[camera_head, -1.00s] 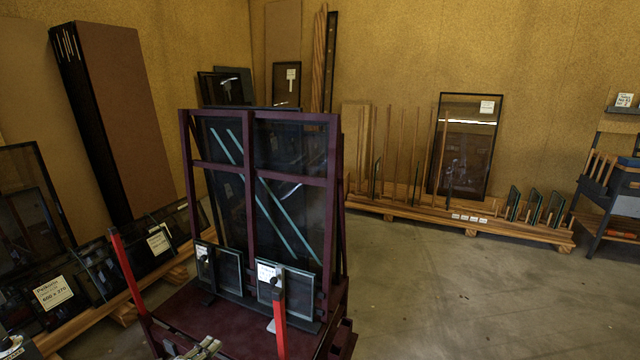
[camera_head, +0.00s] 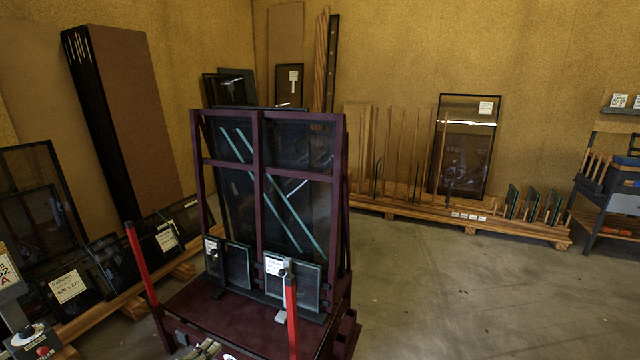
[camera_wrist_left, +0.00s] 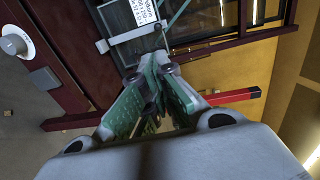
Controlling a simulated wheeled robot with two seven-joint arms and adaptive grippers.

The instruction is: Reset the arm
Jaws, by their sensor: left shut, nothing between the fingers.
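My left gripper (camera_head: 205,349) shows only at the bottom edge in the head view, low in front of the dark red tilting frame (camera_head: 255,210). In the left wrist view the green-padded fingers (camera_wrist_left: 157,68) are closed together with nothing between them. Beyond them are a dark red beam, a labelled small pane (camera_wrist_left: 138,28) and a red post (camera_wrist_left: 235,96). My right gripper is in neither view.
Two small labelled glass panes (camera_head: 234,270) (camera_head: 300,285) stand on the frame's base between two red posts (camera_head: 146,275) (camera_head: 291,318). Dark panes (camera_head: 90,275) lean along the left. A wooden rack (camera_head: 470,222) stands at the back. The floor at right (camera_head: 450,290) is clear.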

